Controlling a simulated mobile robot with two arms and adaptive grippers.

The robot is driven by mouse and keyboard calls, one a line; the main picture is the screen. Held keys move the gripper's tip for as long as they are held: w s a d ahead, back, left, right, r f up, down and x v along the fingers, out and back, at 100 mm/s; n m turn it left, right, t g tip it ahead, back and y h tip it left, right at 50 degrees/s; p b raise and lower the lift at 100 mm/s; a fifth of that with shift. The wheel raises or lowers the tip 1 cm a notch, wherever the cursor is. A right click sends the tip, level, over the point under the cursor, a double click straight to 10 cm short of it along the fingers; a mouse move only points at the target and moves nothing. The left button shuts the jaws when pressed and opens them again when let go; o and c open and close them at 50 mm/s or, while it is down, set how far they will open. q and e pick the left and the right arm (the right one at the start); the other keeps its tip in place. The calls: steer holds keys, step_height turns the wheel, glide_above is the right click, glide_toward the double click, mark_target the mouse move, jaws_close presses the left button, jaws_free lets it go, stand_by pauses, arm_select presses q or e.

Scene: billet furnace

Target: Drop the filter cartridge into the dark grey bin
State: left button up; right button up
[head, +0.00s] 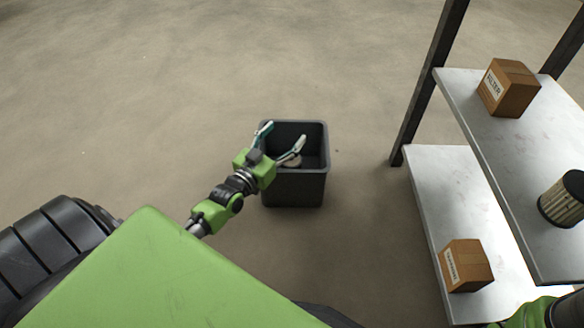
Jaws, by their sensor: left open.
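The dark grey bin (293,188) stands on the floor at the middle of the head view, open at the top. My left gripper (284,136) is over the bin with its two fingers spread, and nothing is between them. A small pale, rounded thing (292,162) shows inside the bin, partly hidden by the gripper; I cannot tell for sure what it is. A filter cartridge (563,198) with a pleated pale side and dark ends stands on the upper shelf at the right. My right gripper is not in view.
A metal shelf unit stands at the right, with an upper shelf (505,185) and a lower shelf (428,195). A labelled brown box (513,90) sits on the upper one and another box (468,265) on the lower one. The floor around the bin is clear.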

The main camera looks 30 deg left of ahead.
arm_select(q)
steer(key=s, duration=1.2)
steer(key=shift+d, duration=0.15)
